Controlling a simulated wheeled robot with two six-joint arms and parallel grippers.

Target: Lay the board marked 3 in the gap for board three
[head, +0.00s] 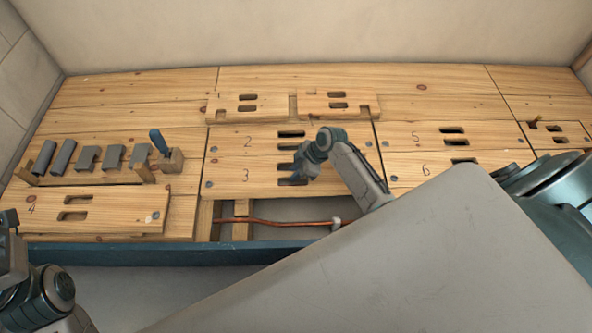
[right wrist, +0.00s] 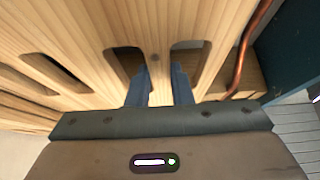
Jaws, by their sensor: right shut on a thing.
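The board marked 3 (head: 240,175) is pale wood with two slots. It lies in front of the board marked 2 (head: 240,144), edge to edge and in line with it. My right gripper (head: 293,174) is shut on board 3, with one finger in each slot around the strip between them. The right wrist view shows the fingers (right wrist: 160,90) in the slots. Under board 3 the place for it is hidden, and I cannot tell if the board is fully flush. My left gripper is not in view; part of my left arm shows at lower left.
An open gap with a copper pipe (head: 275,222) lies in front of board 3. The board marked 4 (head: 100,207) lies on the left boards. A rack of grey pieces (head: 90,180) and a blue-handled tool (head: 159,143) stand behind it. Two loose boards (head: 250,111) lie at the back.

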